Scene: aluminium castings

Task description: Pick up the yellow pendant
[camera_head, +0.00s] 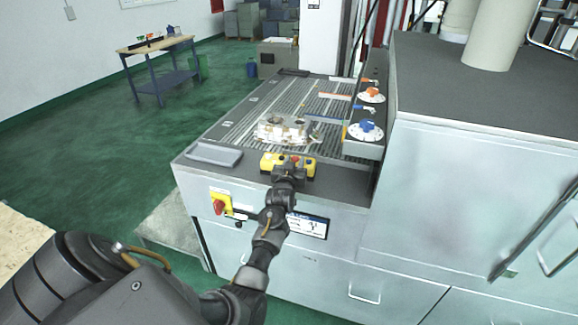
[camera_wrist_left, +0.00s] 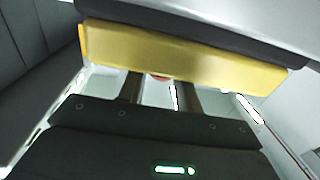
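The yellow pendant (camera_head: 306,166) lies at the front edge of the grey machine top, with buttons on its upper face. My left gripper (camera_head: 288,172) is at the middle of the pendant's front side. In the left wrist view the pendant (camera_wrist_left: 190,58) spans the picture as a long yellow bar. The two fingers of my left gripper (camera_wrist_left: 163,92) stand apart with a gap between them, and their tips are hidden by the pendant. I cannot tell whether they touch it. My right gripper is not in view.
A metal casting (camera_head: 283,130) lies on the ribbed bed behind the pendant. A grey flat tray (camera_head: 213,154) is to its left. Blue and orange dials (camera_head: 366,131) stand right. A red knob on a yellow plate (camera_head: 220,204) is on the front face. A tall cabinet (camera_head: 470,190) bounds the right.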

